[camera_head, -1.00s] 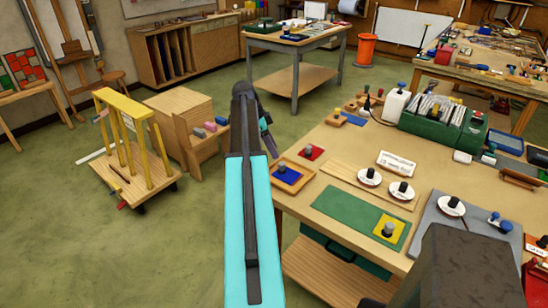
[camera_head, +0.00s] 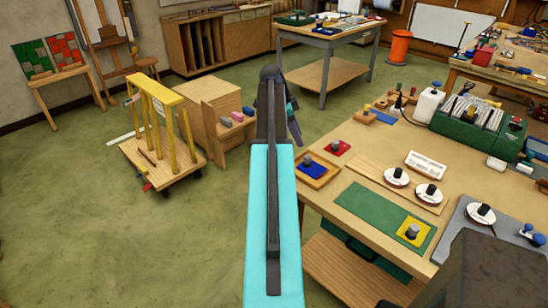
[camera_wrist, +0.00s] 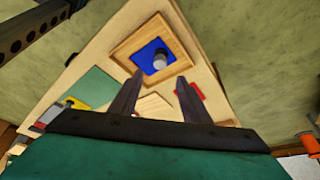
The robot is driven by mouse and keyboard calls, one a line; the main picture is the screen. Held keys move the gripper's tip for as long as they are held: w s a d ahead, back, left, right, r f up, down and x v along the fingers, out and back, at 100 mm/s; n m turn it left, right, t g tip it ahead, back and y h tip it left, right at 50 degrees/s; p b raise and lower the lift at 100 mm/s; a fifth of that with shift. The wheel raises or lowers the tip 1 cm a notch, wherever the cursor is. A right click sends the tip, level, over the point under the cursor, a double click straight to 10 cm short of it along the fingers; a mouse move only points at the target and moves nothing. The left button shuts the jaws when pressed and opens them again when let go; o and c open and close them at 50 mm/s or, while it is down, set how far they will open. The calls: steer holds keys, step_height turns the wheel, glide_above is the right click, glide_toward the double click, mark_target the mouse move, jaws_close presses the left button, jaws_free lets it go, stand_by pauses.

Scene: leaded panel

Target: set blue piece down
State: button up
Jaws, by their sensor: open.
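The blue piece (camera_head: 314,170) is a flat square with a grey knob, lying inside a shallow wooden tray (camera_head: 300,178) at the near left corner of the workbench. In the wrist view the blue piece (camera_wrist: 148,52) lies within the wooden frame, beyond my fingertips. My gripper (camera_wrist: 160,78) is open, with nothing between its two dark fingers, and stands apart from the knob. In the head view my arm hides most of the gripper, beside the bench's left edge.
A red piece (camera_head: 341,147) lies just behind the tray. A green sheet (camera_head: 368,209) with a yellow piece (camera_head: 412,235) lies to the right. White round knobbed discs stand farther right. A yellow-railed cart (camera_head: 160,155) stands on the floor at left.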

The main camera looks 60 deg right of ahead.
steer(key=w+a+f+n, duration=0.8)
steer(key=w+a+f, duration=0.4)
steer(key=a+f, duration=0.45)
steer(key=w+a+f+n+y, duration=0.15)
steer(key=a+f+n, duration=0.25)
steer(key=a+f, duration=0.45)
steer(key=w+a+f+n, duration=0.3)
steer(key=a+f, duration=0.4)
steer(key=a, duration=0.2)
steer(key=s+a+f+n, duration=0.3)
steer(key=a+f+n, duration=0.15)
steer(key=a, duration=0.45)
steer(key=s+a+f+n, duration=0.25)
steer(key=a+f, duration=0.35)
steer(key=a, duration=0.3)
steer(key=s+a+f+n, duration=0.4)
steer(key=s+a, duration=0.3)
steer(key=s+a+f+n+g, duration=0.1)
steer(key=s+a+f+n, duration=0.2)
steer(key=s+a, duration=0.3)
steer(key=shift+s+a+f+n+y, duration=0.4)
steer(key=shift+a+n, duration=0.1)
steer(key=shift+a, duration=0.35)
